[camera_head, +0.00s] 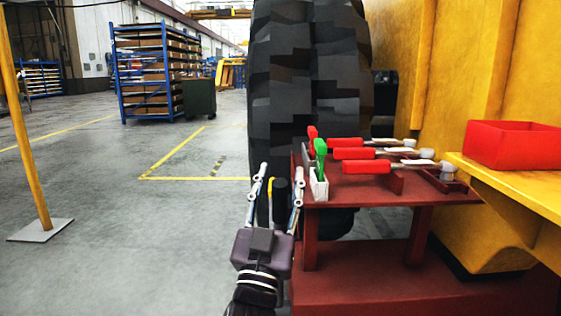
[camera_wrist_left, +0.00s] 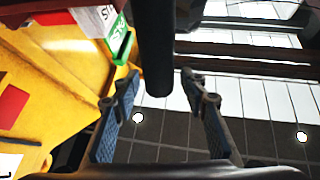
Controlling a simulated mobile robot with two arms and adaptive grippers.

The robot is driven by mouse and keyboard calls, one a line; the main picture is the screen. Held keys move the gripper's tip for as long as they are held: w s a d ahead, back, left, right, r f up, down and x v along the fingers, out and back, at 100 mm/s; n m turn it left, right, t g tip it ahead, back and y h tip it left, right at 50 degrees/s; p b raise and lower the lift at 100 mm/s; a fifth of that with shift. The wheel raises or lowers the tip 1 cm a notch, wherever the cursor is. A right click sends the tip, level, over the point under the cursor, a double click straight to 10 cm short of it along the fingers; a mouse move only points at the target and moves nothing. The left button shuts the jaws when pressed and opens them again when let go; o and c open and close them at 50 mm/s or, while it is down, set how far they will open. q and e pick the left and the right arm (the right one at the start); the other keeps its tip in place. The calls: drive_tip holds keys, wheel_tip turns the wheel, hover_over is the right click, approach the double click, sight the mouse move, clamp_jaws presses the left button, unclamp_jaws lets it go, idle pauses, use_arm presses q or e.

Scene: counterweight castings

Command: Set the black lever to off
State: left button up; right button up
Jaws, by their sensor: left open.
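The black lever (camera_head: 281,188) shows in the head view as a short dark round grip at the left end of the red bench. My left gripper (camera_head: 281,170) is open, with one finger on each side of the lever. In the left wrist view the lever (camera_wrist_left: 155,50) is a dark cylinder coming down from the top edge. Its end lies between the tips of my open left gripper (camera_wrist_left: 160,82), with a gap visible on both sides. I cannot tell the lever's setting, and its base is hidden. My right gripper is not in view.
The red bench (camera_head: 365,188) carries a white holder (camera_head: 318,187), a green handle (camera_head: 320,148) and several red-handled tools. A large tyre (camera_head: 310,70) stands behind. A red bin (camera_head: 512,145) sits on a yellow ledge at right. The floor at left is clear up to a yellow post (camera_head: 20,130).

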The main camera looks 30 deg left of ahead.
use_arm(q)
drive_tip(key=shift+r, duration=2.65)
